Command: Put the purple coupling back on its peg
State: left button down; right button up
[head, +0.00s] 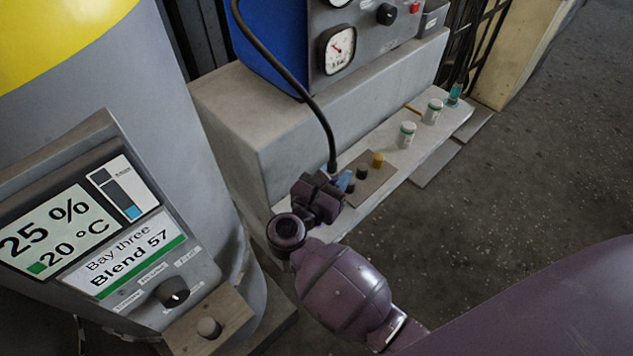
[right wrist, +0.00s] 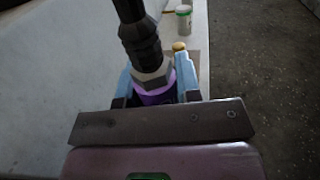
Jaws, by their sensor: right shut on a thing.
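The purple coupling (right wrist: 155,97) shows in the right wrist view as a purple ring under a grey hex nut, at the end of a black hose (right wrist: 139,35). My right gripper (right wrist: 155,88) is shut on it, with one blue finger on each side. In the head view my right gripper (head: 340,181) is at the left end of a small brown plate (head: 377,187) and hides the coupling. Two short dark pegs (head: 361,173) and a yellow-topped one (head: 378,160) stand on the plate. I cannot tell whether the coupling touches a peg. My left gripper is not in view.
The plate lies on a pale ledge (head: 425,147) before a grey block (head: 250,125). Two white-and-green jars (head: 406,135) stand farther along it. The hose (head: 285,70) arches from the blue gauge cabinet (head: 262,45). A display panel (head: 100,225) stands at left. The floor at right is clear.

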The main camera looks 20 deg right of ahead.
jog(key=shift+a+f+m+g+h+b, duration=0.3)
jog(key=shift+a+f+m+g+h, duration=0.2)
jog(key=shift+a+f+g, duration=0.3)
jog(key=shift+a+m+g, duration=0.3)
jog(key=shift+g, duration=0.2)
jog(key=shift+a+f+m+g+h+b, duration=0.2)
jog(key=shift+f+b, duration=0.3)
jog(key=shift+f, duration=0.45)
jog(key=shift+a+f+m+g+h+b, duration=0.2)
jog(key=shift+f+b, duration=0.25)
jog(key=shift+f, duration=0.75)
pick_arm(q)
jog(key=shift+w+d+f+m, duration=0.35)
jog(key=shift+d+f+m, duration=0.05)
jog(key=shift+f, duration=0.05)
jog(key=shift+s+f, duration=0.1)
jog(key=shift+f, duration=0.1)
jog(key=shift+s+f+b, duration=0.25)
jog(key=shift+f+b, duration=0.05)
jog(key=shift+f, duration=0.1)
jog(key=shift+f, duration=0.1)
